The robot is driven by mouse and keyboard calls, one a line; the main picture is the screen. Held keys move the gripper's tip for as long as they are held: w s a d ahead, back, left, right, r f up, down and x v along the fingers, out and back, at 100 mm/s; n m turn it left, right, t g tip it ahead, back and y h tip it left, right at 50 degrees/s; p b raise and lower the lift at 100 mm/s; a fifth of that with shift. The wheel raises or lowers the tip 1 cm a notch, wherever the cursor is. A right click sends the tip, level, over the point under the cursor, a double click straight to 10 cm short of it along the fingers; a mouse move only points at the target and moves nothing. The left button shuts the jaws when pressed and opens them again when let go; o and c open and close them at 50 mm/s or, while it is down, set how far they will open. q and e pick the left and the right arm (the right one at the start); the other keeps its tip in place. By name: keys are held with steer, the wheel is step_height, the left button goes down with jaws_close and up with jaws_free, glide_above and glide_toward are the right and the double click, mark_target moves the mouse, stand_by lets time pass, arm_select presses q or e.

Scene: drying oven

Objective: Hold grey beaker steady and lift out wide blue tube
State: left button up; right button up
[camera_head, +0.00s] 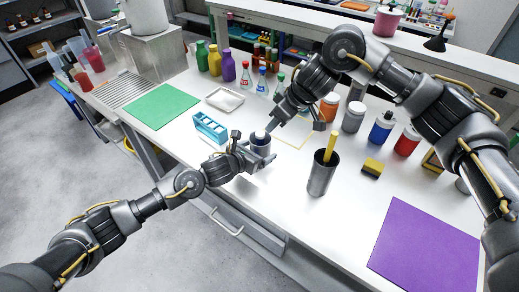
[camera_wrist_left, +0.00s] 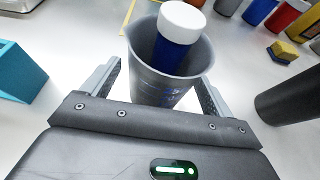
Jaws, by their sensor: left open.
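The grey beaker (camera_head: 261,149) stands on the white table in front of me; it also shows in the left wrist view (camera_wrist_left: 150,84). The wide blue tube, with a white cap (camera_head: 260,134), stands inside it, leaning toward the far side, and its blue body (camera_wrist_left: 172,53) shows in the left wrist view. My left gripper (camera_wrist_left: 157,92) is open, with one finger on each side of the beaker. My right gripper (camera_head: 270,126) points down just above and right of the white cap; its fingers are too small to tell open from shut.
A blue rack (camera_head: 210,127) stands left of the beaker. A dark cup (camera_head: 321,177) with a yellow stick stands to the right, near a yellow-black sponge (camera_head: 372,166). Several bottles and jars line the back. Purple (camera_head: 425,248) and green (camera_head: 160,106) mats lie clear.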

arm_select(q)
steer(key=shift+w+d+f, duration=0.25)
steer(key=shift+w+d, duration=0.15)
steer(key=shift+w, duration=0.15)
steer(key=shift+c, duration=0.5)
steer(key=c, duration=1)
steer(key=shift+o, duration=0.2)
